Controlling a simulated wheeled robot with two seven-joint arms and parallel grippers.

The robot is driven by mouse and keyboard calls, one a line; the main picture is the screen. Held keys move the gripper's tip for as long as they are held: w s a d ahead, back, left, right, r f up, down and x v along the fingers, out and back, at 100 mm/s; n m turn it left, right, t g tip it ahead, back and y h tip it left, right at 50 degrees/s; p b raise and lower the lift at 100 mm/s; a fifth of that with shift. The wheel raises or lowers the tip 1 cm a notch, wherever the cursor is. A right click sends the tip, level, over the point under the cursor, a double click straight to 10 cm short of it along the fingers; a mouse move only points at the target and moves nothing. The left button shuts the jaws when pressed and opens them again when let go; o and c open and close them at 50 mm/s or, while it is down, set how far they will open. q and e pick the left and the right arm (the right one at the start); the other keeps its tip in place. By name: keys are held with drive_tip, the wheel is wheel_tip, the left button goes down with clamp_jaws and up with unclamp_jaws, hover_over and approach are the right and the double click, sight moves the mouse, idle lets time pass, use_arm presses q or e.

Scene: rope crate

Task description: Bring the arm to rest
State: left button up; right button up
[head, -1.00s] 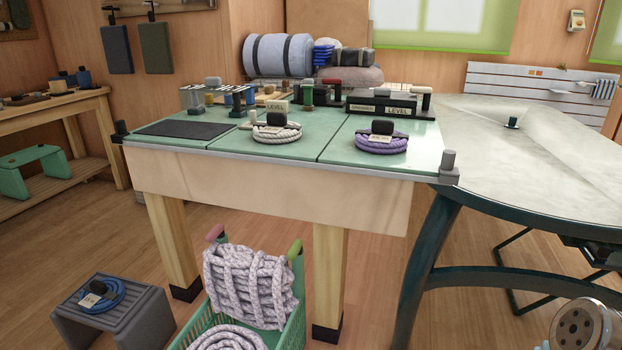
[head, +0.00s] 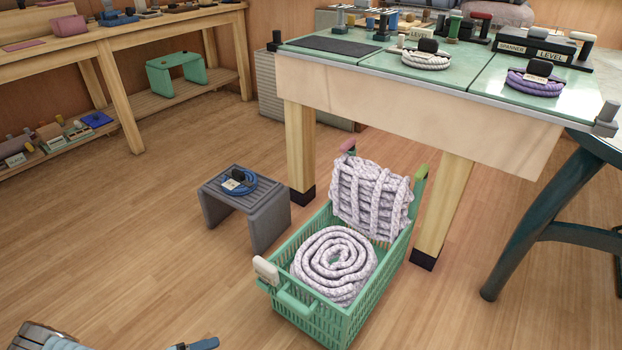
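Part of my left arm, a grey and pale blue link, shows at the bottom left corner of the head view. A small blue and dark piece beside it at the bottom edge looks like the tip of my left gripper (head: 199,345); most of it is cut off, so its opening is hidden. My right arm and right gripper are out of view. A green crate (head: 318,318) stands on the floor, with a coiled pale rope (head: 334,262) in front and a bundled pale rope (head: 370,200) upright at its back. No gripper touches the crate.
A grey stool (head: 268,215) with a blue rope coil (head: 238,183) stands left of the crate. Behind is a workbench (head: 400,115) with a white coil (head: 425,60) and a purple coil (head: 534,82). Wooden floor (head: 130,240) is clear at left.

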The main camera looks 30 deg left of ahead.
use_arm(q)
drive_tip(key=w+d+f+m+g+h, duration=0.1)
drive_tip(key=w+d+f+m+g, duration=0.15)
drive_tip(key=w+d+g, duration=0.55)
drive_tip(key=w+d+f+m+g+h, duration=0.1)
drive_tip(key=d+m+g+h, duration=0.15)
drive_tip(key=d+g, duration=0.65)
drive_tip(key=w+d+r+m+t+y, duration=0.1)
drive_tip(key=w+d+r+m+y, duration=0.1)
drive_tip(key=d, duration=0.6)
drive_tip(key=w+d+r+m+t+y, duration=0.2)
drive_tip(key=d+r+m+y, duration=0.1)
drive_tip(key=d+y, duration=0.3)
drive_tip(key=shift+d+r+y+p, duration=0.35)
drive_tip(key=shift+d+r, duration=0.25)
drive_tip(key=shift+d, duration=0.4)
